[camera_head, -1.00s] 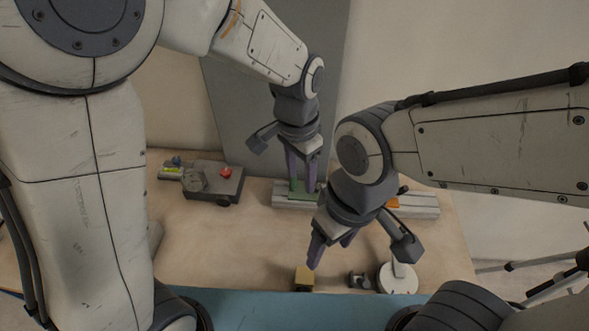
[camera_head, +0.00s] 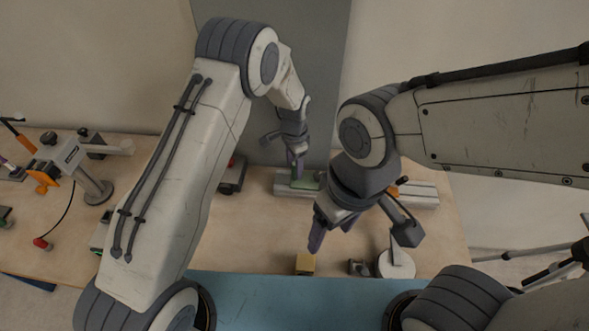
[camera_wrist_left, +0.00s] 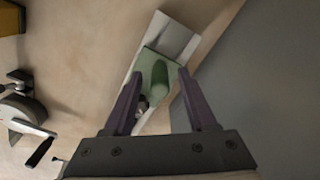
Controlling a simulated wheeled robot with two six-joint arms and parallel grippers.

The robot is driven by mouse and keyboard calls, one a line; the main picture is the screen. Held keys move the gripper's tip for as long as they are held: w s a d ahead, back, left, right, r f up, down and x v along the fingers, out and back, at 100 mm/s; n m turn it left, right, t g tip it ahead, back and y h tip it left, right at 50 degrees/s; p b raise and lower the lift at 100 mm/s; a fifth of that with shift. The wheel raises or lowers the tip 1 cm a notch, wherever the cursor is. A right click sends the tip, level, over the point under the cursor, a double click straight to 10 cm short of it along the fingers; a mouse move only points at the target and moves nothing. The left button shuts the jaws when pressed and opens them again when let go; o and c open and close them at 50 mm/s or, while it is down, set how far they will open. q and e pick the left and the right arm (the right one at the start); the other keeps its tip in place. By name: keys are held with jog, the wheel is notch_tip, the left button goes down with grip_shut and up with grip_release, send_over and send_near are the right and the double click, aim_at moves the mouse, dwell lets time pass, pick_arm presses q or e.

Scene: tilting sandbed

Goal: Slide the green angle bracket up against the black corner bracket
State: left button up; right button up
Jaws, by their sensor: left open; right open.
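The green angle bracket (camera_head: 307,183) lies on the pale grey rail (camera_head: 424,194) at the back of the table. In the left wrist view the green bracket (camera_wrist_left: 159,77) has a rounded green part on a flat plate. My left gripper (camera_head: 296,172) is open at the bracket, with one finger on either side of it in the wrist view; contact cannot be told. My right gripper (camera_head: 330,232) is open and empty above the table, in front of the rail. I cannot surely make out the black corner bracket; a small dark piece (camera_head: 403,180) shows near the rail's right part.
A yellow block (camera_head: 305,263), a small dark part (camera_head: 357,267) and a white round base (camera_head: 396,264) stand near the front edge. An orange piece (camera_head: 393,191) is at the rail. A grey panel (camera_head: 330,90) rises behind. A lamp-like device (camera_head: 75,160) stands at left.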

aim_at(294, 172)
pick_arm(q)
jog(key=shift+f+p, duration=0.3)
jog(key=shift+f, duration=1.3)
jog(key=shift+c, duration=0.4)
grip_shut()
